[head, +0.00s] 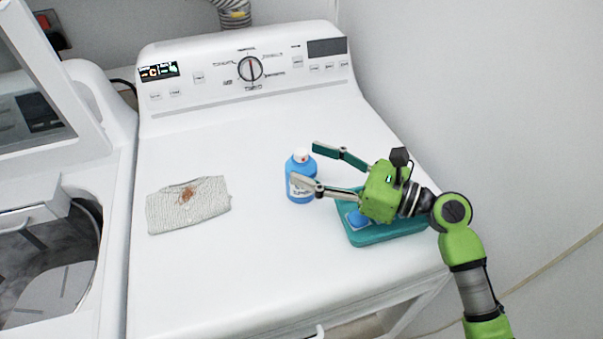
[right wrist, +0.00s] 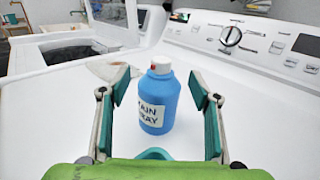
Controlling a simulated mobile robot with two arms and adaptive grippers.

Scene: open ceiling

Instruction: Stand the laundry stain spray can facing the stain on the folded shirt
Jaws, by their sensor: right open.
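The blue spray can (head: 297,170) with a white cap stands upright on the white machine top, right of its middle. In the right wrist view the can (right wrist: 158,100) stands between the fingers, its white label showing, with gaps on both sides. My right gripper (head: 308,168) is open at the can, one fingertip overlapping its lower part in the head view. The folded grey shirt (head: 205,212) lies flat to the left, with a brown stain (head: 187,194) near its upper edge. My left gripper is not in view.
A teal tray (head: 372,238) with a blue item (head: 357,218) in it sits below my right gripper. The control panel (head: 240,73) rises at the back. An open washer (head: 45,245) is at the left. The top between shirt and can is clear.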

